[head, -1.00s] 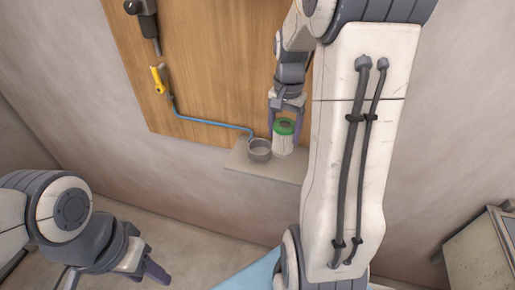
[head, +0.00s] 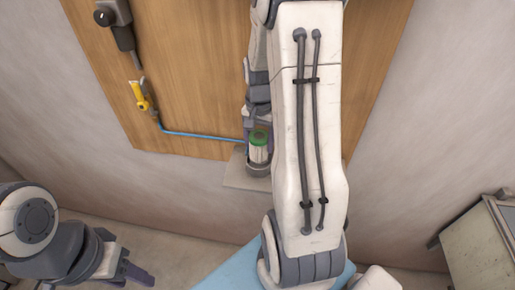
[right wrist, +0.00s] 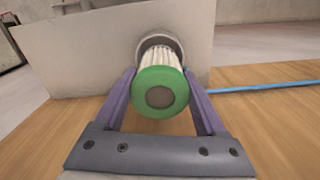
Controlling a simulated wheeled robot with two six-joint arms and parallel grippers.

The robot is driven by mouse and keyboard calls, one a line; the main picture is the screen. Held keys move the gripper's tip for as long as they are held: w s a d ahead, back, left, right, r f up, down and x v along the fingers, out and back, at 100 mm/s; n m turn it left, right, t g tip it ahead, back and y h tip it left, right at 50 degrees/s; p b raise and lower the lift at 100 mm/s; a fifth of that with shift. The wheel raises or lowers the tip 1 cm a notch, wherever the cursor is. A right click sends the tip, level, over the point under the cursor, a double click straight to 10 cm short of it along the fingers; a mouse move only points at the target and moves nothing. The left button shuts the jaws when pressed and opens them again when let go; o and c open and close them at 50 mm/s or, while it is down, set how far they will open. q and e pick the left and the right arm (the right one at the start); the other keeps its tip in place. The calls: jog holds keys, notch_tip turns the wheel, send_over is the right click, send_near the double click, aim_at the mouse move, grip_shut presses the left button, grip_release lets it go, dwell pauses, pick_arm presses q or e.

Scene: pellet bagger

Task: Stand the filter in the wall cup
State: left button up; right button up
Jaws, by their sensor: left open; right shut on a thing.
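The filter is a white pleated cylinder with a green end cap (head: 259,138). It also shows in the right wrist view (right wrist: 160,92), with the green cap facing the camera. My right gripper (right wrist: 160,98) is shut on the filter, one purple finger on each side. The grey round wall cup (head: 258,169) sits on a small ledge, right below the filter. In the right wrist view the cup's rim (right wrist: 172,40) rings the filter's far end; how deep it sits is hidden. My left gripper (head: 135,272) is open and empty at the lower left.
A wooden board (head: 200,70) covers the wall behind. A blue hose (head: 195,134) runs from a yellow nozzle (head: 139,96) to the cup. The pale ledge (head: 236,176) holds the cup. A cabinet (head: 485,240) stands at the right.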

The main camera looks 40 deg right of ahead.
aim_at(259, 151)
notch_tip(259, 151, down, 3)
jog(key=shift+f+p, duration=0.15)
jog(key=shift+p, duration=0.2)
jog(key=shift+s, duration=0.1)
jog(key=shift+f, duration=0.15)
jog(key=shift+f+b, duration=0.3)
jog(key=shift+b, duration=0.05)
jog(key=o, duration=1.5)
jog(key=shift+r, duration=0.1)
jog(key=shift+o, duration=0.2)
jog(key=shift+r, duration=0.1)
